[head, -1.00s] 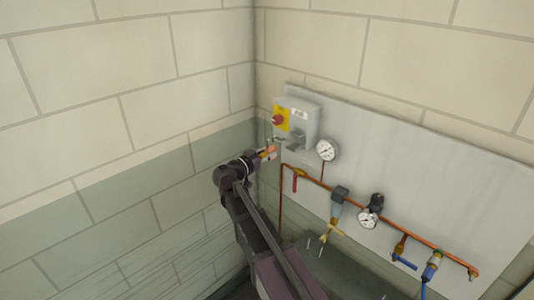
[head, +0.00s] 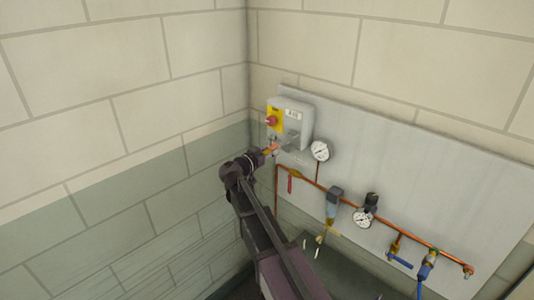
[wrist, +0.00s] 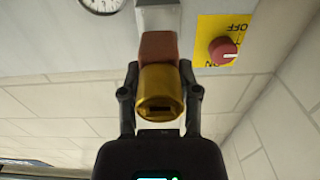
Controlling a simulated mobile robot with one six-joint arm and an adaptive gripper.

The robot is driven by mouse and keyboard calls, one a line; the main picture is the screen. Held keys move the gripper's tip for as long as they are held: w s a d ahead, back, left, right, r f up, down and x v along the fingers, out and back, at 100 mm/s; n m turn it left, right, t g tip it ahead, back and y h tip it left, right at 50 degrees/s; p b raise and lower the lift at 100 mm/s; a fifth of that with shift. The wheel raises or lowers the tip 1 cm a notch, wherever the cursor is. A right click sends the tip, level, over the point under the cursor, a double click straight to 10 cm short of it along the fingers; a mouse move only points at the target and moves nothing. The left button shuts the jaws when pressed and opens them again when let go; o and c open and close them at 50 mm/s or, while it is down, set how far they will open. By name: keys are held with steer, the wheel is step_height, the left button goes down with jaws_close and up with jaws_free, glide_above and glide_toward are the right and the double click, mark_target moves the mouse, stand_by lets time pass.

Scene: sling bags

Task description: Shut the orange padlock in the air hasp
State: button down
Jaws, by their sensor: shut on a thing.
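The orange padlock (wrist: 158,47) is between my gripper's two fingers (wrist: 158,88), its brass-coloured end with a dark keyhole towards the wrist camera. My gripper is shut on it. A grey metal piece (wrist: 158,18), seemingly part of the air hasp, is directly beyond the padlock. The shackle is hidden, so I cannot tell if it is through the hasp or if they touch. In the head view my gripper (head: 266,152) and the small orange padlock (head: 273,148) are at the lower left of the grey box (head: 291,122).
A red knob (head: 271,120) on a yellow plate (wrist: 208,30) marked ON and OFF is close to the padlock. A round gauge (head: 320,151) is right of the box. A copper pipe (head: 345,204) with a red-handled valve (head: 290,184) runs below. The tiled wall (head: 180,170) is at left.

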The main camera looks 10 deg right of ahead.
mark_target(285, 150)
steer(key=shift+w+d, duration=0.25)
steer(key=shift+d, duration=0.1)
steer(key=shift+x, duration=3.8)
stand_by(1.4)
steer(key=shift+f, duration=0.2)
stand_by(0.5)
steer(key=shift+c, duration=1.3)
jaws_free()
steer(key=shift+s, duration=0.1)
steer(key=shift+o, duration=1.3)
steer(key=shift+s+a, duration=0.1)
steer(key=shift+a, duration=0.05)
